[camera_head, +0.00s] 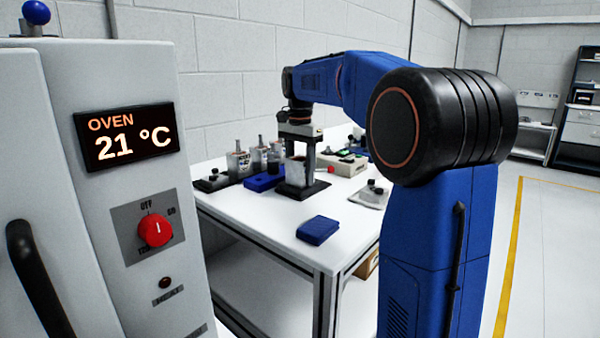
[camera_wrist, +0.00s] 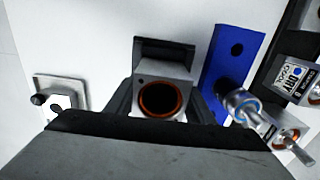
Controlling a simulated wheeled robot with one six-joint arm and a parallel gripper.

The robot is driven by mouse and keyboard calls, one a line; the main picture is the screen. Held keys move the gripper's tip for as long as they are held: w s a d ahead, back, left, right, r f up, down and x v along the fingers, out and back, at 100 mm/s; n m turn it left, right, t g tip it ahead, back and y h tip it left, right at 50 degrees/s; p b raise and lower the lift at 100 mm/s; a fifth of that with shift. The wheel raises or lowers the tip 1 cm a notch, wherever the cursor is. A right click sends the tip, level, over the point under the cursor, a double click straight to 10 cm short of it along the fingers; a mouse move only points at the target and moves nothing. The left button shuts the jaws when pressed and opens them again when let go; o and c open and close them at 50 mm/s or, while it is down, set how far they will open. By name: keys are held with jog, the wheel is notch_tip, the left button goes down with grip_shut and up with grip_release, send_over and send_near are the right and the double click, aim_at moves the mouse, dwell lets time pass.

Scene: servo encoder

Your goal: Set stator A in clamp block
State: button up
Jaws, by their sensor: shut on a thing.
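My gripper (camera_head: 298,165) points down over the white table, its dark fingers closed on a grey block-like part, which I take to be stator A (camera_head: 297,172). In the wrist view stator A (camera_wrist: 160,98) shows a dark round bore with a copper-coloured ring, framed by the gripper's dark fingers. A black base, likely the clamp block (camera_head: 303,190), lies directly under it in the head view. A dark upright piece (camera_wrist: 165,48) shows just beyond the stator in the wrist view. I cannot tell whether the stator touches the base or how fully it is seated.
A blue block (camera_wrist: 232,55) with a hole and a shiny shaft (camera_wrist: 242,106) stands close to the right in the wrist view. A metal plate with a black knob (camera_wrist: 60,98) lies left. A blue flat item (camera_head: 318,230) lies near the front edge. The oven (camera_head: 110,190) stands left.

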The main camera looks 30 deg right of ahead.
jog(key=shift+r, duration=0.25)
dwell(1.8)
jog(key=shift+f, duration=0.3)
dwell(0.3)
jog(key=shift+r, duration=0.3)
dwell(0.6)
jog(key=o, duration=1.9)
jog(key=shift+o, duration=0.2)
jog(key=shift+r, duration=3.05)
